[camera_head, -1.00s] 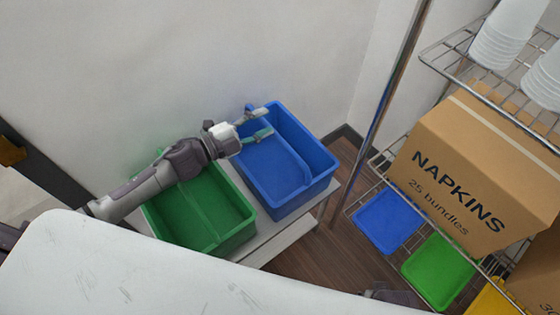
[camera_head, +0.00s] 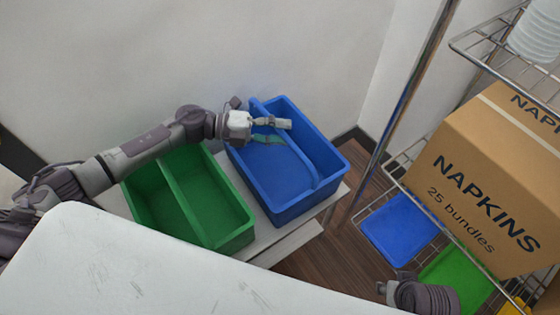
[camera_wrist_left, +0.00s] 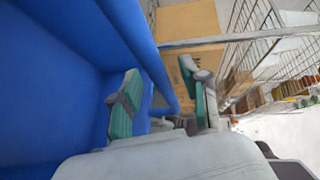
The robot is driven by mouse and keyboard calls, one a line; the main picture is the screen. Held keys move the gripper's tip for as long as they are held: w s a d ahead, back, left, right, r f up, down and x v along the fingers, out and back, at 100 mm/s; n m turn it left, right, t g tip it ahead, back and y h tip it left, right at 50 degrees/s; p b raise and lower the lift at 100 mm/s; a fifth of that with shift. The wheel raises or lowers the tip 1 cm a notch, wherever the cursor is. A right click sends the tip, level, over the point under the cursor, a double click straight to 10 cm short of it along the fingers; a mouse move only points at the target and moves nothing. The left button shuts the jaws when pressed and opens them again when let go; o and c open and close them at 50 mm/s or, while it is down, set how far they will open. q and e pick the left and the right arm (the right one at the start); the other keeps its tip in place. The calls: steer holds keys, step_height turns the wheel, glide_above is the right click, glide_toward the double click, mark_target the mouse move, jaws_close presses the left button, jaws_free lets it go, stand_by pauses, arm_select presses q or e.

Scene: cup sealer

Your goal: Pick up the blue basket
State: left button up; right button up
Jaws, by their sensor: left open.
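The blue basket (camera_head: 331,160) stands on a low white stand by the wall in the head view, with a blue handle bar (camera_head: 304,160) running across it. My left gripper (camera_head: 276,131) is open over the basket's far part, near the handle. In the left wrist view, the blue basket (camera_wrist_left: 40,95) fills the left side. The left gripper's two teal-padded fingers (camera_wrist_left: 165,103) are apart there, and a blue bar shows between them. I cannot tell whether either finger touches it.
A green basket (camera_head: 235,238) stands left of the blue one, under my left arm. A white table (camera_head: 150,265) fills the foreground. A wire rack at right holds a napkins box (camera_head: 480,190) and coloured trays (camera_head: 400,228). A metal post (camera_head: 400,105) rises beside it.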

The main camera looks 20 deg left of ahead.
arm_select(q)
steer(key=shift+w+d, duration=0.1)
steer(key=shift+d, duration=0.2)
jaws_close()
stand_by(0.5)
